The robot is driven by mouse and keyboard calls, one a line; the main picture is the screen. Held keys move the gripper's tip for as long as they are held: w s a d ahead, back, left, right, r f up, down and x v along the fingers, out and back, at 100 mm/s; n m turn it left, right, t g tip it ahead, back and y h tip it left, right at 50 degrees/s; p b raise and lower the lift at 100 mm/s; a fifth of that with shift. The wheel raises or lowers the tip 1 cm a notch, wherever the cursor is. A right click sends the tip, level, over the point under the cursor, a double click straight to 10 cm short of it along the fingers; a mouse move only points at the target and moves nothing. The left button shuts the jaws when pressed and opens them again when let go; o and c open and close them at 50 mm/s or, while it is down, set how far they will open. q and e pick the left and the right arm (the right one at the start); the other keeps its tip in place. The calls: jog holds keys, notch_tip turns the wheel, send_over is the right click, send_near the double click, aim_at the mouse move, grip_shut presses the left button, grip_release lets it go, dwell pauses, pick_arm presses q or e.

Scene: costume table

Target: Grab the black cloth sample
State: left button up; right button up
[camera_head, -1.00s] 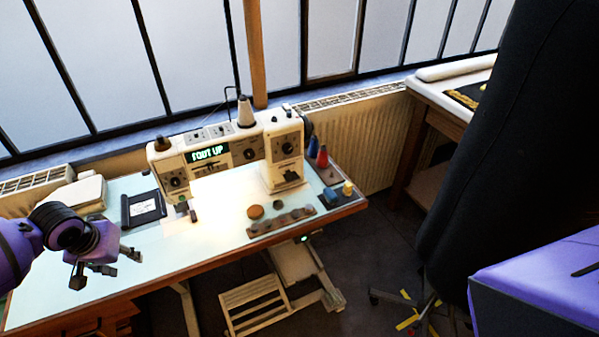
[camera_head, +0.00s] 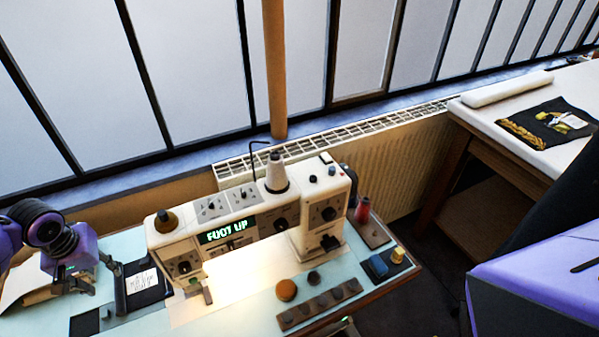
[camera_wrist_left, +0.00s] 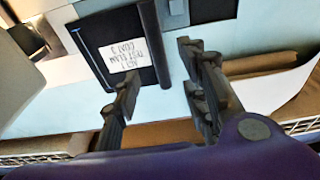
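A small black flat patch (camera_head: 84,323), which looks like a cloth sample, lies on the pale table at lower left, beside a grey patch (camera_head: 107,313). In the left wrist view the black patch (camera_wrist_left: 214,10) is at the top edge, partly cut off. My left gripper (camera_head: 88,277) is just behind it, left of a black piece with a white label (camera_head: 143,287) and a dark roll along its side. In the left wrist view the left gripper (camera_wrist_left: 158,60) is open and empty, its fingers either side of the dark roll (camera_wrist_left: 152,40). My right gripper is out of view.
The sewing machine (camera_head: 250,230) stands right of the labelled piece. A pale sheet and brown roll (camera_head: 28,285) lie near my left gripper. A black gold-fringed cloth (camera_head: 545,125) lies on the other table (camera_head: 490,118). A dark garment (camera_head: 560,205) hangs at right.

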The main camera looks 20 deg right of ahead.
aim_at(117, 286)
pick_arm(q)
jog(key=f, duration=0.7)
jog(key=shift+w+d+f, duration=0.1)
jog(key=shift+w+f, duration=0.1)
jog(key=shift+w, duration=0.15)
jog(key=shift+r, duration=0.1)
grip_shut()
